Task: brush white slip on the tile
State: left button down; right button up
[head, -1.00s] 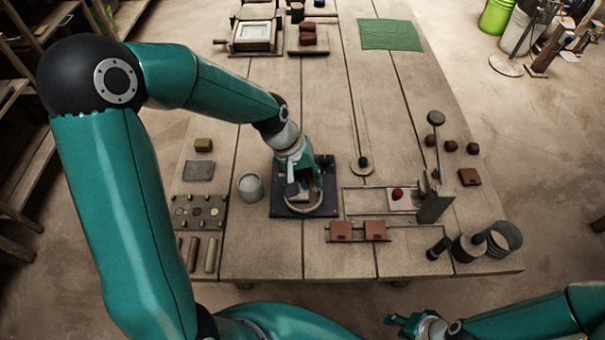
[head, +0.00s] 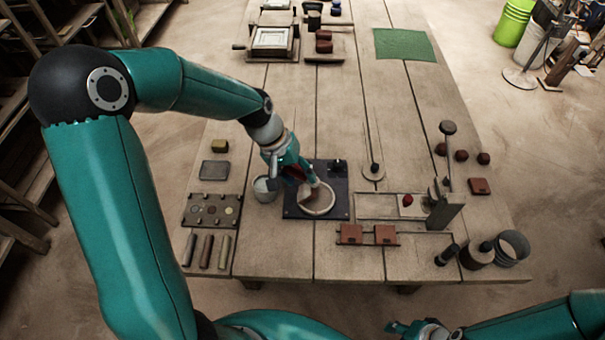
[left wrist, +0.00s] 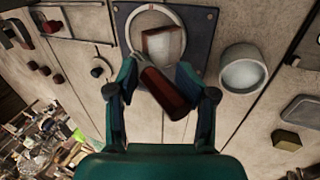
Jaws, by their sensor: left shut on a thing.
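My left gripper (head: 298,176) is shut on a dark red-brown brush (left wrist: 168,92); it also shows in the left wrist view (left wrist: 165,88). The brush slants toward the tile (left wrist: 160,43), a brown square with a paler right part. I cannot tell whether its tip touches the tile. The tile lies inside a pale round ring (head: 319,211) on a dark square board (head: 338,178). A pale cup with whitish content (left wrist: 243,72) stands left of the board in the head view (head: 264,190), close to my gripper. My right gripper (head: 402,327) is low at the front edge; its jaws are unclear.
A dark tray with discs (head: 211,210) and several rods (head: 205,251) lie left of the cup. A green mat (head: 404,44) lies at the back.

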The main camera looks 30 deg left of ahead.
aim_at(298, 174)
pick_arm(q)
jog(key=shift+d+p+v, duration=0.25)
jog(key=shift+p+v, duration=0.65)
jog(key=shift+v, duration=0.3)
jog(key=shift+w+r+p, duration=0.1)
jog(key=shift+r+p, duration=0.4)
jog(key=shift+r, duration=0.3)
jog(key=shift+r+p, duration=0.3)
jog(key=shift+r, duration=0.25)
jog(key=shift+w+d, duration=0.1)
jog(key=shift+d, duration=0.05)
